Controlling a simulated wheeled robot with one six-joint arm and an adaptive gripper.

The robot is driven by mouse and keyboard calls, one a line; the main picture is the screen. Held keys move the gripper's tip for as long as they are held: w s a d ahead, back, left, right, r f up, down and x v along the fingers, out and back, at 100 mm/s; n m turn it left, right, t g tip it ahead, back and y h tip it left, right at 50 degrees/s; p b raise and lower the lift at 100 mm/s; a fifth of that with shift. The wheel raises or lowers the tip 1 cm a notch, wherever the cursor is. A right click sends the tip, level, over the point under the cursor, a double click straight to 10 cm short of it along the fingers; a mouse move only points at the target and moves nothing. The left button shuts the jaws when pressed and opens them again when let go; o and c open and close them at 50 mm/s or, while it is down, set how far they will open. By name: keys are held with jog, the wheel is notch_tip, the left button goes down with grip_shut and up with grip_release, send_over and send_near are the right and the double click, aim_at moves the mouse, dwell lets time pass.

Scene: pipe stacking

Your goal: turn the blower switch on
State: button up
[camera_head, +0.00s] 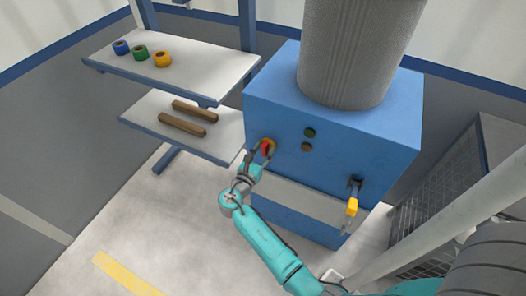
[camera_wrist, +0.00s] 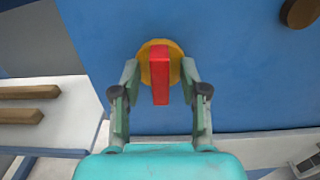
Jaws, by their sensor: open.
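The blower switch is a red handle (camera_wrist: 160,80) on a round yellow plate (camera_wrist: 159,49), set on the front of the blue blower cabinet (camera_head: 355,150). In the wrist view the red handle stands upright. The switch also shows in the head view (camera_head: 268,147), at the cabinet's left side, partly hidden by my gripper. My gripper (camera_wrist: 160,78) is open, with one finger on each side of the red handle. A gap shows between each finger and the handle. I cannot tell how deep the fingertips reach along it.
Green (camera_head: 310,132) and brown (camera_head: 307,147) round buttons sit right of the switch. A yellow-handled part (camera_head: 352,206) hangs at the cabinet's lower right. A shelf unit (camera_head: 215,75) on the left holds tape rolls (camera_head: 140,52) and wooden bars (camera_head: 182,124). Open floor (camera_head: 150,235) lies at lower left.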

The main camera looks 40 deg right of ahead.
grip_shut()
jog(key=m, duration=0.4)
jog(key=shift+s+m, duration=0.15)
jog(key=shift+m, duration=0.25)
jog(key=m, duration=0.4)
jog(key=shift+s+f+m, duration=0.1)
jog(key=shift+f+m, duration=0.05)
jog(key=shift+m, duration=0.15)
jog(key=m, duration=0.4)
jog(key=shift+d+f+m, duration=0.1)
jog(key=shift+m, duration=0.2)
jog(key=shift+s+f+m, duration=0.1)
jog(key=shift+m, duration=1.9)
